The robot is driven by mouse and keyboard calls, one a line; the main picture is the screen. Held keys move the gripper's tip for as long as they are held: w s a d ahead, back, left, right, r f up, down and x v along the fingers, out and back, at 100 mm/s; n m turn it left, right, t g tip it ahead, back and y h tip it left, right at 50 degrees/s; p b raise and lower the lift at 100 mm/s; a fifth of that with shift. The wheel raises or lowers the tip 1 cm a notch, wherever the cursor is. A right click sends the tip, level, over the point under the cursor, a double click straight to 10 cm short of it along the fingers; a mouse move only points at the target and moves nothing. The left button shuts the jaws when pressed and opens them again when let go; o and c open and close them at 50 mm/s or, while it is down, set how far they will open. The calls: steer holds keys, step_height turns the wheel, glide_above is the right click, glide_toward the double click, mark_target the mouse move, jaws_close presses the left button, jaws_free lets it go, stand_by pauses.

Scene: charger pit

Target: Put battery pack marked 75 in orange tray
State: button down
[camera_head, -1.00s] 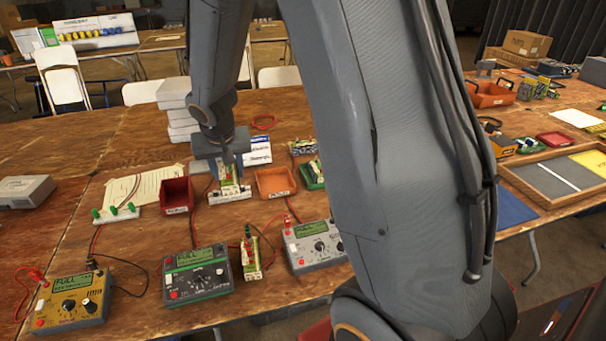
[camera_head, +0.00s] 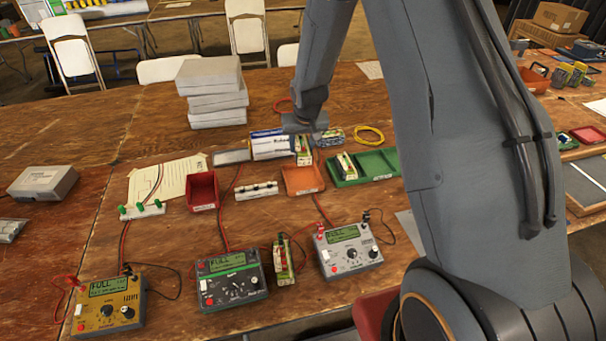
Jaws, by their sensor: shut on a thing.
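My gripper (camera_head: 304,130) is shut on a white and green battery pack (camera_head: 302,152) and holds it upright. The pack appears just above the back edge of the orange tray (camera_head: 303,180); whether it touches the tray cannot be told. The tray looks empty where it shows. Another pack (camera_head: 284,262) stands between two chargers, and one more (camera_head: 346,166) is in the green tray (camera_head: 376,165). The markings on the packs are too small to read.
A white holder (camera_head: 257,190) lies left of the orange tray, with a red tray (camera_head: 202,190) beyond it. Chargers (camera_head: 232,277), (camera_head: 346,250) and (camera_head: 110,302) line the front edge with cables. Stacked grey boxes (camera_head: 212,90) stand behind.

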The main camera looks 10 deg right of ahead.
mark_target(301, 176)
steer(key=f, duration=0.1)
steer(key=w+f+p, duration=0.1)
steer(key=w+f+n+p, duration=0.1)
steer(key=shift+d, duration=0.3)
steer(key=shift+w+f, duration=0.1)
steer(key=shift+f, duration=2.6)
steer(key=shift+f+b, duration=0.5)
steer(key=shift+b, duration=0.35)
steer(key=shift+f, duration=0.1)
step_height(301, 176, down, 4)
steer(key=b, duration=0.7)
steer(key=shift+r, duration=0.25)
steer(key=shift+f, duration=0.1)
steer(key=c, duration=1.1)
jaws_free()
